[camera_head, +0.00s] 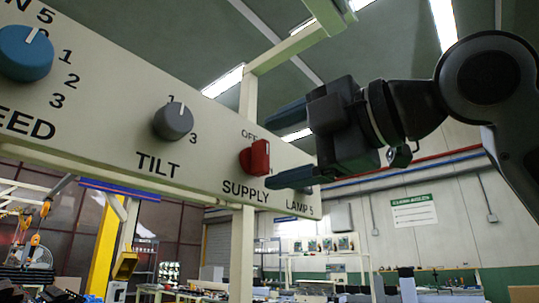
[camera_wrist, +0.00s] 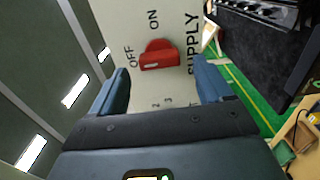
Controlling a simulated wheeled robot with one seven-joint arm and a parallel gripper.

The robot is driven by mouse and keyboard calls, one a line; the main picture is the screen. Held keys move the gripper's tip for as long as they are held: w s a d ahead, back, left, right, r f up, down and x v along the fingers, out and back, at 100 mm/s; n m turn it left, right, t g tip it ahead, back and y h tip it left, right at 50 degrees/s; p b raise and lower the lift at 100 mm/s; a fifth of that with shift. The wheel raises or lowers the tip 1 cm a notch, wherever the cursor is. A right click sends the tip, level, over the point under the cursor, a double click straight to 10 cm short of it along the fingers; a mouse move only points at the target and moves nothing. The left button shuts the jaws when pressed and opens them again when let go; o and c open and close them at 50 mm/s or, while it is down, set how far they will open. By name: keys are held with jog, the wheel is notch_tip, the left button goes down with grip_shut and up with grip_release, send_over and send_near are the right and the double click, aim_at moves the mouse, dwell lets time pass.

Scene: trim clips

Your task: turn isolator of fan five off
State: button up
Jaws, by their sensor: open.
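The fan five panel (camera_head: 95,115) is cream, with a cut-off "N 5" heading at top left. Its red isolator knob (camera_head: 258,157), labelled SUPPLY, has OFF above it; its ON label is partly hidden. In the wrist view the red knob (camera_wrist: 158,56) lies ahead between my fingers, with OFF to its left and ON above. Its raised bar runs left to right there, with a pale mark at the end nearer OFF, so it appears to point to OFF. My gripper (camera_head: 283,146) is open and empty, its two blue fingers just right of the knob in the head view, apart from it.
A blue SPEED knob (camera_head: 25,53) and grey TILT knob (camera_head: 173,121) are left of the isolator. The LAMP 5 control at right is mostly hidden behind my lower finger. A cream post (camera_head: 242,255) supports the panel. Benches stand behind.

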jog(key=shift+b+v, duration=0.3)
jog(key=shift+v, duration=2.1)
jog(key=w+d+f+m+t, duration=0.3)
jog(key=w+d+f+m, duration=0.1)
jog(key=f+m, duration=0.4)
jog(key=w+d+f+m+t, duration=0.4)
jog(key=f+m, duration=0.2)
jog(key=f, duration=0.5)
jog(key=s+d+f+m+t+h, duration=0.15)
jog(key=f+m+h, duration=0.4)
jog(key=f, duration=0.55)
jog(key=s+d+f+m+t+h, duration=0.1)
jog(key=s+d+f+m+h, duration=0.4)
jog(key=f, duration=0.6)
jog(key=s+f+m+g+h, duration=0.3)
jog(key=s+f+m, duration=0.2)
jog(key=s+f, duration=0.8)
jog(key=s+d+f+g, duration=0.1)
jog(key=s+f, duration=0.1)
jog(key=s, duration=0.8)
jog(key=s+d+f+g, duration=0.1)
jog(key=s+f, duration=0.2)
jog(key=s, duration=0.8)
jog(key=shift+d+f+n+g+h, duration=0.3)
jog(key=shift+n+g+h, duration=0.05)
jog(key=shift+n, duration=0.1)
